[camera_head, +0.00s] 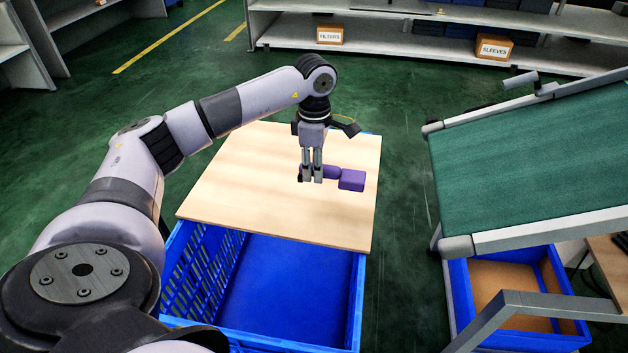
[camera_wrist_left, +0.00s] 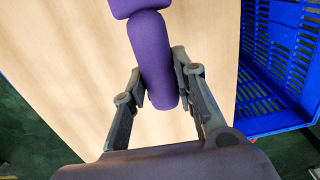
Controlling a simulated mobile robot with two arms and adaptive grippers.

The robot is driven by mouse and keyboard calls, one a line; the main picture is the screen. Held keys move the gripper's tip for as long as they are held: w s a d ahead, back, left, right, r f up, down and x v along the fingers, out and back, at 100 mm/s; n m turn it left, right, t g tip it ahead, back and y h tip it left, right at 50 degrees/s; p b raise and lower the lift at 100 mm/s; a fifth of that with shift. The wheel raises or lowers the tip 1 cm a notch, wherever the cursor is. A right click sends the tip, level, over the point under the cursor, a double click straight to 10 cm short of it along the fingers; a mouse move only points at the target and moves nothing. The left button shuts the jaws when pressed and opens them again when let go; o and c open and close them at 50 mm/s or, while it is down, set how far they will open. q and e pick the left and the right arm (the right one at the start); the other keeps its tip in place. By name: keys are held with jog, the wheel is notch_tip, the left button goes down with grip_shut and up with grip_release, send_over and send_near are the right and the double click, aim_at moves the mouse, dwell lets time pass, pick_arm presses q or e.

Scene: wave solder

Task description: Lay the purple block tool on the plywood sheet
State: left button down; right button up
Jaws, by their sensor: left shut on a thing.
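The purple block tool (camera_head: 350,180) has a block head and a rounded handle. My left gripper (camera_head: 311,180) is shut on the handle, and the head points to the right in the head view. In the left wrist view the handle (camera_wrist_left: 155,60) lies between the two fingers (camera_wrist_left: 160,88), with the head at the top edge. The tool is over the plywood sheet (camera_head: 250,170); I cannot tell whether it touches the sheet. The pale sheet also fills much of the left wrist view (camera_wrist_left: 60,75). My right gripper is not in view.
The sheet covers the far part of a blue crate (camera_head: 358,300), whose near part is open. A green sloped conveyor (camera_head: 530,160) stands at the right, with another blue crate (camera_head: 462,300) below it. Shelves with boxes (camera_head: 330,35) stand at the back.

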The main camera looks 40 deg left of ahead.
aim_at(314, 199)
pick_arm(q)
jog(key=shift+w+a+f+n, duration=0.1)
jog(key=shift+w+a+n, duration=0.1)
jog(key=shift+n, duration=0.1)
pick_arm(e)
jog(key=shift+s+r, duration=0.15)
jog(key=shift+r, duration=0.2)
